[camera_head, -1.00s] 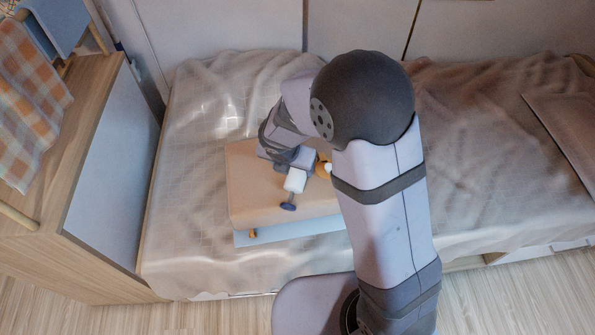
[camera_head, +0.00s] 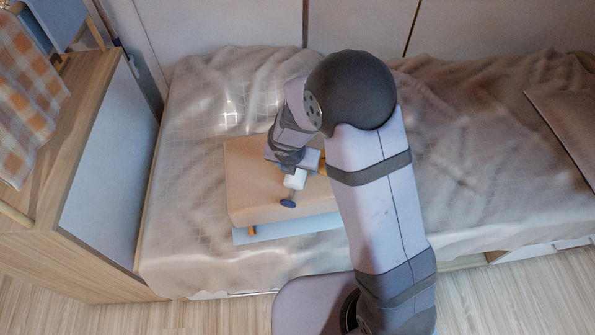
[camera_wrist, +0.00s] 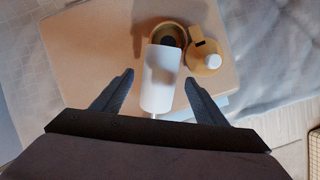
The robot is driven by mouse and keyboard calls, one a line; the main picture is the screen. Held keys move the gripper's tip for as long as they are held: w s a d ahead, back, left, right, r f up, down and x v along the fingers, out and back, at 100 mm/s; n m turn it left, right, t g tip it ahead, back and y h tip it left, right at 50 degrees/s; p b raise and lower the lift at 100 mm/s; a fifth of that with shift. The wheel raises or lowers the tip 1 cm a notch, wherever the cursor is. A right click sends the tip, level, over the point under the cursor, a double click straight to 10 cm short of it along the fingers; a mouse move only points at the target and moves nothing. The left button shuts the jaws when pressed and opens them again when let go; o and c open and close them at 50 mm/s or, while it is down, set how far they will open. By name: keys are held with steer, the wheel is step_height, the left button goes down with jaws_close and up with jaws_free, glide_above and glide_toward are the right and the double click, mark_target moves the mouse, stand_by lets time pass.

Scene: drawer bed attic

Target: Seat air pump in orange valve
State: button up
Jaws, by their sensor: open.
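The air pump has a white barrel (camera_head: 294,181) and a dark blue handle (camera_head: 288,203) in the head view. In the wrist view its white barrel (camera_wrist: 160,80) lies between my fingers. My gripper (camera_wrist: 160,79) is open around the barrel, with a gap on both sides. The barrel's far end overlaps the lower part of an orange-brown round valve (camera_wrist: 166,26) with a dark centre. I cannot tell whether it sits in the valve. Beside it is a tan-orange round piece with a white knob (camera_wrist: 205,58). In the head view my wrist hides most of the valve area.
A peach-coloured mattress-like block (camera_head: 250,180) lies on the rumpled bed sheet (camera_head: 200,120), with a light blue layer (camera_head: 290,230) under it. A small orange peg (camera_head: 253,231) shows at its front edge. A wooden cabinet (camera_head: 110,170) stands at left.

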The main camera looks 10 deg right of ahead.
steer(key=shift+x, duration=0.85)
steer(key=c, duration=1.3)
steer(key=shift+r, duration=0.1)
step_height(320, 180, up, 10)
steer(key=p, duration=0.4)
